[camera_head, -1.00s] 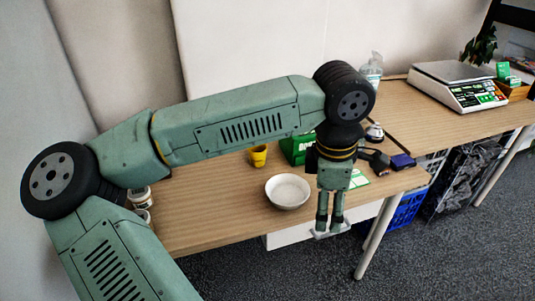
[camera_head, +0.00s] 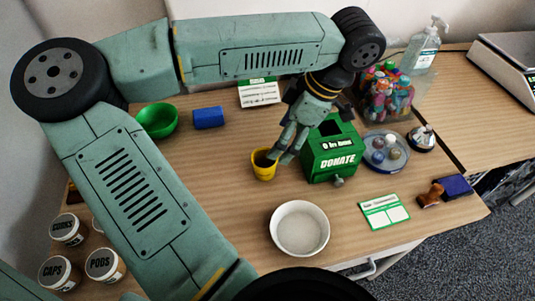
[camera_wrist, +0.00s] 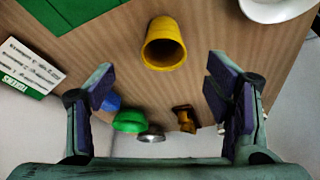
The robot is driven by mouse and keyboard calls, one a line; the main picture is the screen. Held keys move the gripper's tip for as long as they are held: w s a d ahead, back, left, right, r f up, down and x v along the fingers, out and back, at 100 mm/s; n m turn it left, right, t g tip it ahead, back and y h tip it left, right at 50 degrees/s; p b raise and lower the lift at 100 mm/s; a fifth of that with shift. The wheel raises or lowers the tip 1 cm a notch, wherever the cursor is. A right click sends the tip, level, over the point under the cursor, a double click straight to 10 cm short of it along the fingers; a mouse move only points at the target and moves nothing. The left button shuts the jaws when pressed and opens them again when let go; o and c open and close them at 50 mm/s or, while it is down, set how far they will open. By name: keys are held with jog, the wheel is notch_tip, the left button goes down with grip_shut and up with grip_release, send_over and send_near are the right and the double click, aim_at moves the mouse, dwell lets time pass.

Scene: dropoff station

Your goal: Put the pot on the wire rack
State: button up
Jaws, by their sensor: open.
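The pot appears to be the small yellow cup-shaped container (camera_head: 263,167), standing upright on the wooden table, left of the green donate box. It also shows in the wrist view (camera_wrist: 164,50), mouth visible, beyond the fingertips and roughly centred between them. My gripper (camera_head: 279,156) points down at the pot's right side in the head view, very close to its rim; I cannot tell if they touch. In the wrist view, my gripper (camera_wrist: 160,85) has its fingers wide apart with nothing between them. I cannot make out a wire rack in either current view.
The donate box (camera_head: 335,157) stands close right of the pot. Labelled jars (camera_head: 104,265) stand front left. Bare table lies left of the pot.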

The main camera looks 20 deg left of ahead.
aim_at(265, 161)
jog(key=x, duration=0.4)
jog(key=shift+s+r+p, duration=0.1)
jog(key=shift+s+p, duration=0.15)
jog(key=shift+p, duration=0.05)
jog(key=shift+p+x, duration=1.05)
jog(key=shift+x, duration=2)
jog(key=shift+c, duration=0.2)
jog(key=c, duration=1)
jog(key=shift+r, duration=0.1)
notch_tip(265, 161, up, 18)
jog(key=b, duration=0.3)
